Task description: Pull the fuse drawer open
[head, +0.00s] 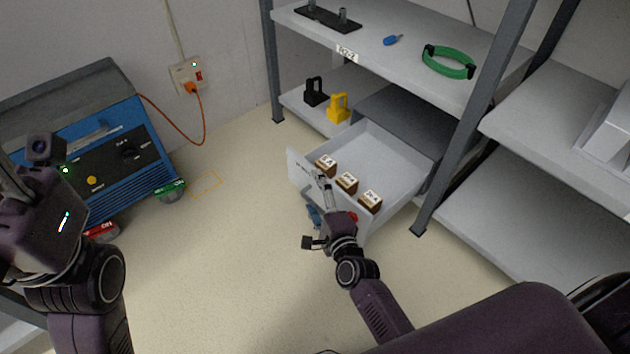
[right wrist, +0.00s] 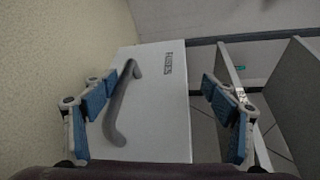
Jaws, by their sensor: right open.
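The fuse drawer (head: 395,150) is a light grey drawer that stands pulled out from under the shelf unit, its inside showing in the head view. Several small brown boxes with white labels, one of them here (head: 347,181), sit in it. In the right wrist view, its white front (right wrist: 160,120) carries dark lettering and a grey bar handle (right wrist: 120,105). My right gripper (head: 318,200) is at the drawer front, open, with the handle between its spread blue fingers, closer to the left one. No grip on it shows. My left gripper (head: 12,185) is partly cut off at the left edge.
A blue machine (head: 120,150) stands at the left wall, with an orange cord to a wall socket (head: 188,75). Black and yellow padlocks (head: 339,108) stand on the lower shelf. A green ring (head: 447,62) lies on the upper shelf. The floor left of the drawer is mostly clear.

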